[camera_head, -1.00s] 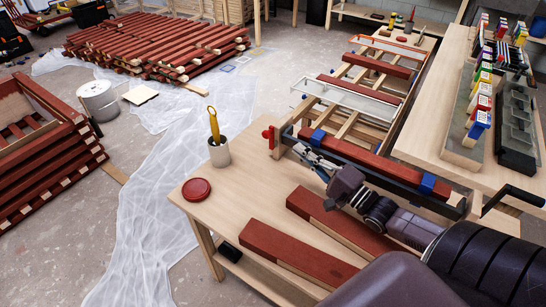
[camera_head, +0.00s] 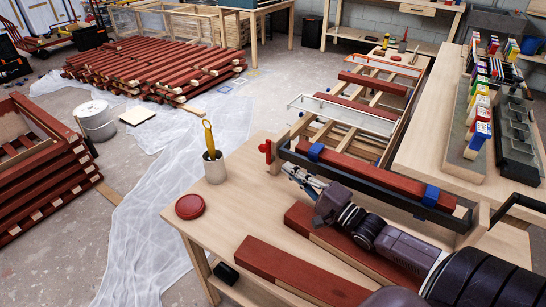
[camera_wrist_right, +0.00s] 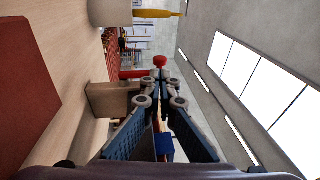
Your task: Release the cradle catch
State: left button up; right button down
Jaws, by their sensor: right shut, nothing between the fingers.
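The red catch (camera_head: 266,150) stands on a wooden block at the left end of the dark cradle (camera_head: 375,190). The cradle holds a red batten (camera_head: 375,178) with a blue clamp (camera_head: 315,152) near its left end and another (camera_head: 431,196) near its right. My right gripper (camera_head: 287,168) is shut and empty, just right of and below the catch, beside the cradle's left end. In the right wrist view the catch's red knob (camera_wrist_right: 160,61) shows just beyond the closed fingertips (camera_wrist_right: 159,82); I cannot tell whether they touch. My left gripper is not in view.
On the wooden table are a pot with a yellow-handled tool (camera_head: 214,165), a red lid (camera_head: 190,206) and red battens (camera_head: 290,270). A bench with colourful blocks (camera_head: 480,130) stands at the right. Stacked battens lie on the floor at the back left.

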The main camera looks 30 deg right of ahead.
aim_at(268, 153)
jog(key=x, duration=0.7)
dwell(0.3)
